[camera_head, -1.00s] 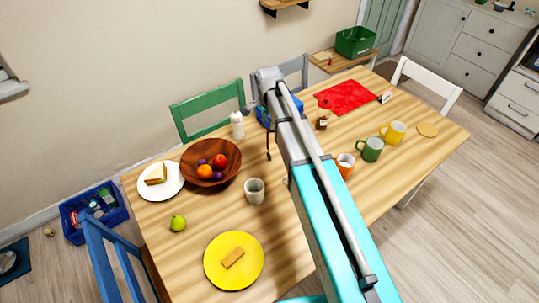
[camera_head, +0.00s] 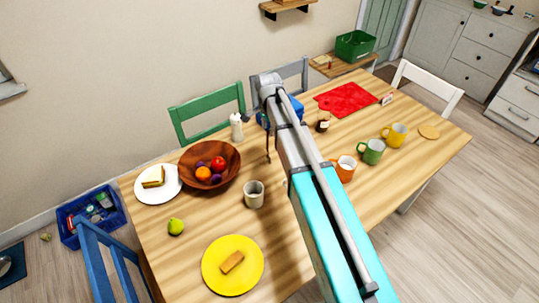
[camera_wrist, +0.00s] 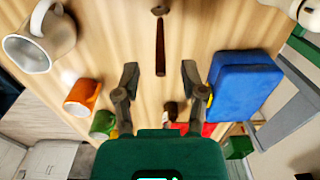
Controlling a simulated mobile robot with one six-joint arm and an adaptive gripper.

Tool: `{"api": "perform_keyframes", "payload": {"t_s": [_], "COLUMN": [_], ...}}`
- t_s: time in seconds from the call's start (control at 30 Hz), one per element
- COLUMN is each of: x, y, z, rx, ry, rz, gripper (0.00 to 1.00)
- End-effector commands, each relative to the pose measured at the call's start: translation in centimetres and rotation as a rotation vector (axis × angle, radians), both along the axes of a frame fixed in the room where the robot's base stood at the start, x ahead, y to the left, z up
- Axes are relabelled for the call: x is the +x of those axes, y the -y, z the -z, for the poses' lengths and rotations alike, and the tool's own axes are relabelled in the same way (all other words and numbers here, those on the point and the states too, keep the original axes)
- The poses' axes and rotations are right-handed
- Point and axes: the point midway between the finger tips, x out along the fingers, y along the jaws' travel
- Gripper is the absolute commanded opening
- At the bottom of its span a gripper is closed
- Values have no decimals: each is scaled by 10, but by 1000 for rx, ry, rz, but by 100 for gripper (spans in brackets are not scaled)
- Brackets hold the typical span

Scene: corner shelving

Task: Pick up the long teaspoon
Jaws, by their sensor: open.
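The long teaspoon (camera_wrist: 160,45) lies on the wooden table, with a dark brown handle and its bowl at the top of the wrist view. In the head view the teaspoon (camera_head: 268,145) shows as a thin dark strip left of my arm. My gripper (camera_wrist: 160,72) is open and empty in the wrist view. Its fingers are on either side of the line of the handle, whose near end appears between the fingertips. I cannot tell the height left between them. My arm hides most of the gripper in the head view.
A blue box (camera_wrist: 243,85) stands close to the right finger. A grey mug (camera_head: 254,194), an orange mug (camera_head: 346,168), a green mug (camera_head: 371,151), a small brown jar (camera_head: 323,122) and a white bottle (camera_head: 236,127) surround it. A wooden fruit bowl (camera_head: 230,178) stands to the left.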

Motion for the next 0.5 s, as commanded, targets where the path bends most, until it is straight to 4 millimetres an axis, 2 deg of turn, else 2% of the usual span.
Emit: {"api": "perform_keyframes", "payload": {"t_s": [0.1,0.5], "x": [1,3], "y": [1,1], "z": [13,41], "rx": [0,0], "ry": [0,0], "rz": [0,0], "gripper": [54,54]}}
